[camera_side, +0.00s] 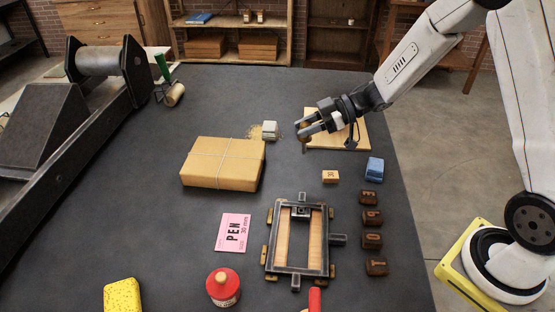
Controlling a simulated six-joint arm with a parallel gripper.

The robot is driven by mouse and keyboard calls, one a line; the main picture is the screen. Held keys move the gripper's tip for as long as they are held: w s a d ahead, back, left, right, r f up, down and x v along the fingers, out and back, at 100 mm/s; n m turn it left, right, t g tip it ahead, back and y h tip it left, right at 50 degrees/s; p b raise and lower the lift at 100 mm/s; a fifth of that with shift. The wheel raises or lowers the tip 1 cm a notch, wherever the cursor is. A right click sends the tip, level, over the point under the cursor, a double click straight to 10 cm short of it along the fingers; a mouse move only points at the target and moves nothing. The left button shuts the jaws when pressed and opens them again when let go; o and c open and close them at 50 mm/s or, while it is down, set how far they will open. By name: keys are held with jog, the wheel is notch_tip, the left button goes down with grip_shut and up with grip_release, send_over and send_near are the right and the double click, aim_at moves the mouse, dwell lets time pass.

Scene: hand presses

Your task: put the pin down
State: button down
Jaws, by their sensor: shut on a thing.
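My gripper (303,129) is at the upper right of the table, above the left edge of a pale wooden board (340,139). Its fingers point left and are shut on the pin (304,147), a small thin dark brown piece that hangs below the fingertips. The fingers hide much of the pin. I cannot tell whether its lower end touches the board or the table.
A small pale block (269,130) stands left of my gripper amid tan crumbs. A tied brown parcel (224,162), a metal frame (274,244) with wooden strips, a blue block (375,168) and dark letter blocks (371,217) lie nearer.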

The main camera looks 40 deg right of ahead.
jog(key=shift+w+a+f, duration=0.1)
jog(key=shift+w+f, duration=1.4)
jog(key=shift+f, duration=0.3)
jog(key=shift+w+f, duration=0.15)
jog(key=shift+f, duration=0.8)
jog(key=shift+w+f, duration=0.1)
jog(key=shift+f, duration=0.8)
jog(key=shift+f, duration=0.1)
jog(key=shift+c, duration=1.8)
grip_release()
